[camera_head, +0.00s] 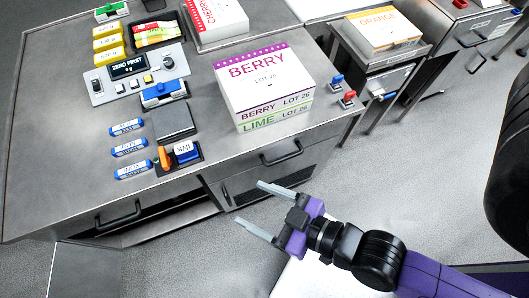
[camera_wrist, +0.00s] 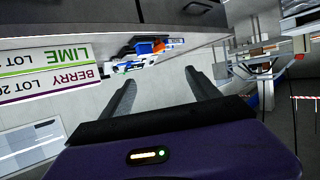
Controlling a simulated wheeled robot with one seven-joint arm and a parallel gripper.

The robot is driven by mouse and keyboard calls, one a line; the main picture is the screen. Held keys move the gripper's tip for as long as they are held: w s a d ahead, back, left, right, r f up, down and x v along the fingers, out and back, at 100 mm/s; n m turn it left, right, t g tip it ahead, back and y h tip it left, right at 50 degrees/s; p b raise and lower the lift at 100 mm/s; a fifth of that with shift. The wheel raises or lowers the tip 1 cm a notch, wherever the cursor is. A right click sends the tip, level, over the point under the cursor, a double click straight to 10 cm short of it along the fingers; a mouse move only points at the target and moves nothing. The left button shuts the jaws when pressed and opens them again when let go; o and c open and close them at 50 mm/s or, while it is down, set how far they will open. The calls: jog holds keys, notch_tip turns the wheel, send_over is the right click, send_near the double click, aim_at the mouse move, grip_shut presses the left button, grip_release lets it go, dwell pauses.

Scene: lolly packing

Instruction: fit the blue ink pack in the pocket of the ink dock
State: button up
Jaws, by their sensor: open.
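A small dark unit with an orange lever (camera_head: 164,157) and a blue block labelled INK (camera_head: 184,153) sits near the front edge of the grey counter; it looks like the ink dock. I cannot tell whether the blue block is seated in its pocket. Three blue packs with white labels (camera_head: 130,147) lie in a column to its left; their print is too small to read. In the wrist view, orange (camera_wrist: 160,47) and blue parts show small at the counter edge. My gripper (camera_head: 250,203) is open and empty, in front of the counter, apart from everything; its fingers also show in the wrist view (camera_wrist: 160,80).
Stacked BERRY and LIME boxes (camera_head: 265,85) stand right of the INK unit. A dark block (camera_head: 174,122) lies behind it. A ZERO FIRST panel (camera_head: 133,68) and yellow packs (camera_head: 108,44) are farther back. Drawer handles (camera_head: 282,153) project from the counter front.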

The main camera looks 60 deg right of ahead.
jog(key=s+d+r+t, duration=0.1)
jog(key=s+d+r, duration=0.4)
jog(key=s+r, duration=0.1)
jog(key=shift+s, duration=0.3)
jog(key=shift+f+b, duration=0.35)
